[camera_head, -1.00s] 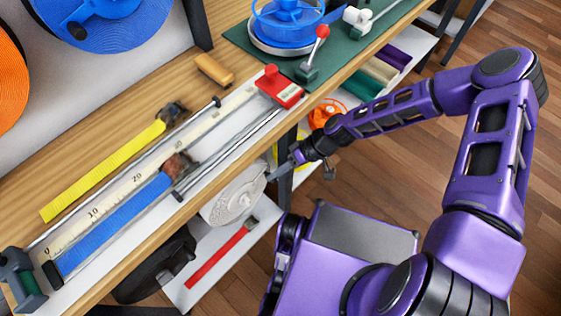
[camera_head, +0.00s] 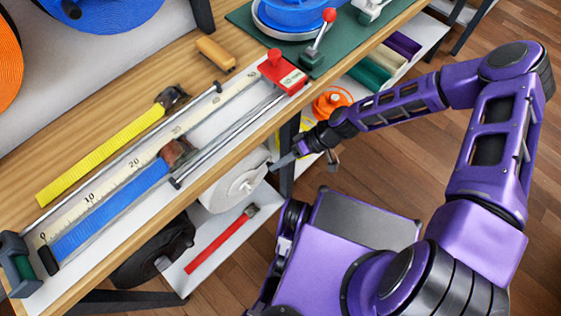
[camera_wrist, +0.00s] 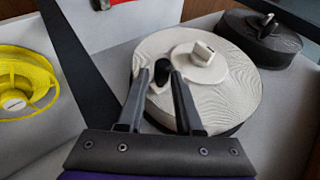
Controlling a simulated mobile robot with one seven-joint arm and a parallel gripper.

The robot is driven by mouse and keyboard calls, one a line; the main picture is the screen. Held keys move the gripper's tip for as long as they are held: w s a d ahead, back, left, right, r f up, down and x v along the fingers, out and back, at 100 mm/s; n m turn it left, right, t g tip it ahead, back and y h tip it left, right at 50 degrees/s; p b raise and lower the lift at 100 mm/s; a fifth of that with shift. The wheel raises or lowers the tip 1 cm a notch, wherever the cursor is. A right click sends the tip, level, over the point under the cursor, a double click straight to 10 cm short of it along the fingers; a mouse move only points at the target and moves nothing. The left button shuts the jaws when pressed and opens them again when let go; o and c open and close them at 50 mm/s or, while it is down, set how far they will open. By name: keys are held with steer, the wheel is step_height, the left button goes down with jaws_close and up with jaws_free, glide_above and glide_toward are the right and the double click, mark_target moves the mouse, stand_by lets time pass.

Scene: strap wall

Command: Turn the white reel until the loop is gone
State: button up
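The white reel (camera_wrist: 215,85) lies flat on the lower shelf, with a pale hub and a small grip at its middle. It also shows in the head view (camera_head: 232,188), partly under the bench edge. A black knob (camera_wrist: 162,70) stands near the reel's left rim. My gripper (camera_wrist: 161,76) is over the reel with one finger on each side of the knob. Small gaps seem to show between fingers and knob, so it looks open around it. In the head view my gripper (camera_head: 277,164) reaches the reel from the right. I cannot make out a loop of strap.
A yellow reel (camera_wrist: 42,72) is left of a dark post (camera_wrist: 80,55), and a black reel (camera_wrist: 262,42) is at the right. In the head view the bench edge overhangs the reel.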

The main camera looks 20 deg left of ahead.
steer(key=o, duration=0.3)
steer(key=shift+o, duration=0.2)
steer(key=p+v, duration=0.2)
steer(key=v, duration=1.5)
steer(key=shift+d+r, duration=0.15)
steer(key=shift+r, duration=0.05)
steer(key=shift+w, duration=0.1)
